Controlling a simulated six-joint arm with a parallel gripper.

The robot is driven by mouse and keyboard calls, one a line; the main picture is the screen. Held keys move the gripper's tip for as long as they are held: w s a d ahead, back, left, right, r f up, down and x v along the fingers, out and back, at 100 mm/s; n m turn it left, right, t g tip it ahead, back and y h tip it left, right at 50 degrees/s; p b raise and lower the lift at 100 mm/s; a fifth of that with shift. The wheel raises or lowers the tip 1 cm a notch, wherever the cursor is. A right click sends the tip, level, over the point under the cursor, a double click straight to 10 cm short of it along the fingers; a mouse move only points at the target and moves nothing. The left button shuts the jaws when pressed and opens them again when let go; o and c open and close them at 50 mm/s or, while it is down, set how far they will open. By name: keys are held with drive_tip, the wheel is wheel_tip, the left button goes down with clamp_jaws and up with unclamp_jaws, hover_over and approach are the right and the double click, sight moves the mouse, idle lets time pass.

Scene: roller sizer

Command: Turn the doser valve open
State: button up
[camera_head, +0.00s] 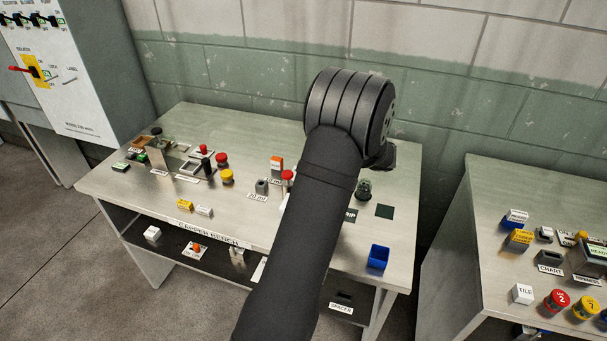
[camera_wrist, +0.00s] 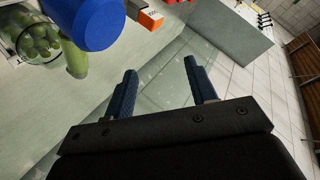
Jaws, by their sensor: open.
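My gripper (camera_wrist: 163,88) is open and empty in the wrist view, its two dark blue fingers wide apart over the pale bench surface. In the head view my arm's wrist hides it. I cannot tell for sure which part is the doser valve. At the upper left of the wrist view, apart from the fingers, are a large blue round part (camera_wrist: 92,22), a green stubby part (camera_wrist: 75,58) beside it, and a clear round vessel with green contents (camera_wrist: 38,42). A small dark jar-like thing (camera_head: 364,188) stands right of my arm in the head view.
The capper bench (camera_head: 140,185) carries several small knobs, buttons and blocks on its left half. A blue bin (camera_head: 378,256) sits at its front right. An orange block (camera_wrist: 150,19) shows in the wrist view. A second bench (camera_head: 500,180) stands at right, a grey cabinet (camera_head: 75,75) at left.

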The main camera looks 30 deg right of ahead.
drive_tip(key=w+a+r+n+g+h, duration=0.1)
drive_tip(key=w+r+n+g+h, duration=0.1)
drive_tip(key=w+n+g+h, duration=0.3)
drive_tip(key=w+a+r+n+g+h, duration=0.1)
drive_tip(key=w+r+n+g, duration=0.2)
drive_tip(key=n+g, duration=0.45)
drive_tip(key=shift+t, duration=0.45)
drive_tip(key=f, duration=1.7)
drive_tip(key=shift+d+f, duration=0.25)
drive_tip(key=c, duration=1)
